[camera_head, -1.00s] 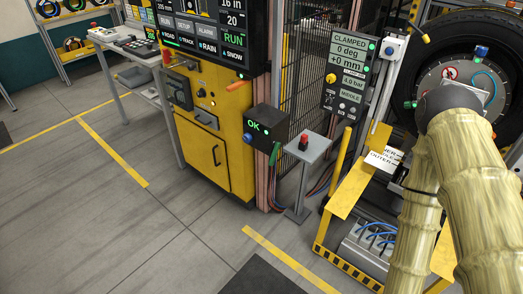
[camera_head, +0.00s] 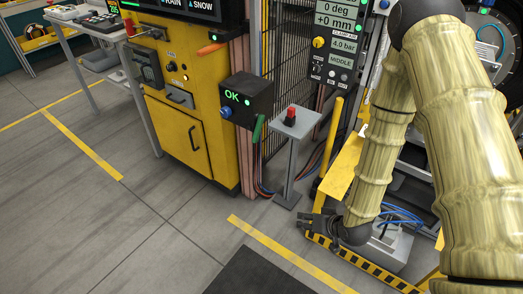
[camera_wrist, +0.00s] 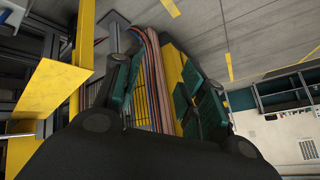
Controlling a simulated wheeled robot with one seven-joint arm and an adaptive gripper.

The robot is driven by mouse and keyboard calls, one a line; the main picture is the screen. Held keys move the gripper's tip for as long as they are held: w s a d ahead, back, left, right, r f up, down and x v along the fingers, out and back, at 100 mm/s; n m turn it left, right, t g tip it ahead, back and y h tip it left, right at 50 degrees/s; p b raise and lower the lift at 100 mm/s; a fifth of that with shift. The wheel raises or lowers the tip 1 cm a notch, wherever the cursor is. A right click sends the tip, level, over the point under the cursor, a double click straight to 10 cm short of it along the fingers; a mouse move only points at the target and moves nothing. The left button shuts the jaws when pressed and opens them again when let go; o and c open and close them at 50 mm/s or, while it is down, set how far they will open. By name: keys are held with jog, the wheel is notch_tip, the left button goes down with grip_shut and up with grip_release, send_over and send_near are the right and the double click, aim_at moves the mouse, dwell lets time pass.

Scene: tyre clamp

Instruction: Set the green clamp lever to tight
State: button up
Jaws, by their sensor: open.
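A green lever (camera_head: 259,128) hangs at the right side of a black box with a lit "OK" (camera_head: 240,101), in the head view. It looks close to upright; whether it is the clamp lever is not certain. My gripper (camera_head: 310,224) is low beside the yellow-black striped base, well below and right of the green lever. In the wrist view my gripper (camera_wrist: 160,75) is open, with its teal-padded fingers apart and nothing between them. No lever can be made out clearly in the wrist view.
A yellow cabinet (camera_head: 182,118) with an orange handle (camera_head: 210,49) stands left of the box. A grey pedestal with a red button (camera_head: 291,116) stands between the box and a yellow post (camera_head: 331,138). Cables hang behind. The floor in front is clear.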

jog(key=w+a+r+n+t+y+b, duration=0.1)
jog(key=w+a+r+t+y+b, duration=0.15)
jog(key=w+b, duration=0.3)
jog(key=w+a+r+n+t+y+b, duration=0.1)
jog(key=w+a+r+y+b, duration=0.2)
jog(key=w, duration=0.4)
jog(key=n+y+b, duration=0.3)
jog(key=y+b, duration=0.2)
jog(key=b, duration=0.4)
send_near(259, 136)
jog(key=b+x, duration=0.3)
jog(key=x, duration=0.5)
jog(key=shift+w+a+r, duration=0.1)
jog(key=shift+a, duration=0.3)
grip_shut()
